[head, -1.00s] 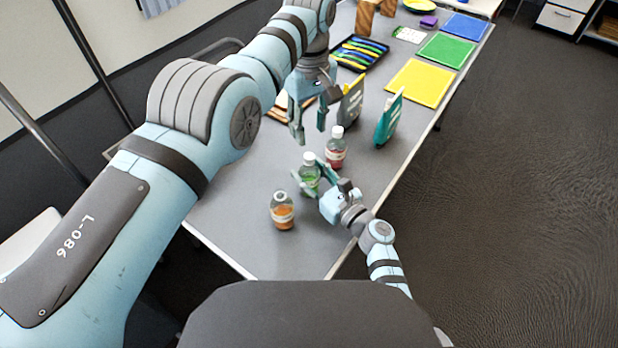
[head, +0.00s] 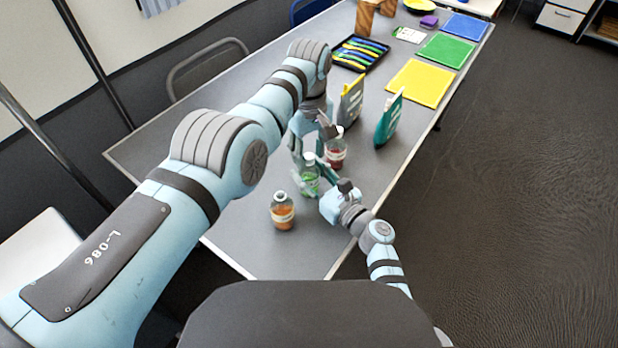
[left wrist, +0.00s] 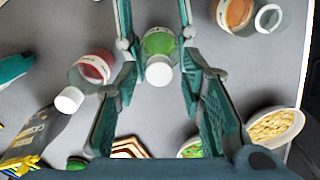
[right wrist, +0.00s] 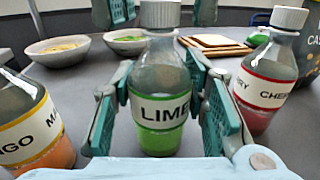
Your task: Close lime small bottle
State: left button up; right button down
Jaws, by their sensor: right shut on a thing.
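The lime bottle (head: 309,184) stands upright on the table, with green liquid and a white cap (left wrist: 159,75). My right gripper (right wrist: 160,85) is shut on its body from the near right side; the LIME label (right wrist: 162,108) shows between the fingers. My left gripper (head: 308,150) is above the bottle, pointing down. Its open fingers (left wrist: 156,30) stand on either side of the capped top. In the right wrist view, the left fingertips (right wrist: 160,12) show left and right of the cap with gaps.
The orange mango bottle (head: 282,213) stands near left and the red cherry bottle (head: 336,154) just behind, both close. Bowls (right wrist: 55,48) and bread slices (right wrist: 215,43) are beyond. Upright packets (head: 389,120) stand farther back.

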pick_arm(q)
jog(key=shift+c, duration=0.6)
grip_shut()
jog(key=m, duration=1.1)
jog(key=shift+o, duration=1.3)
grip_release()
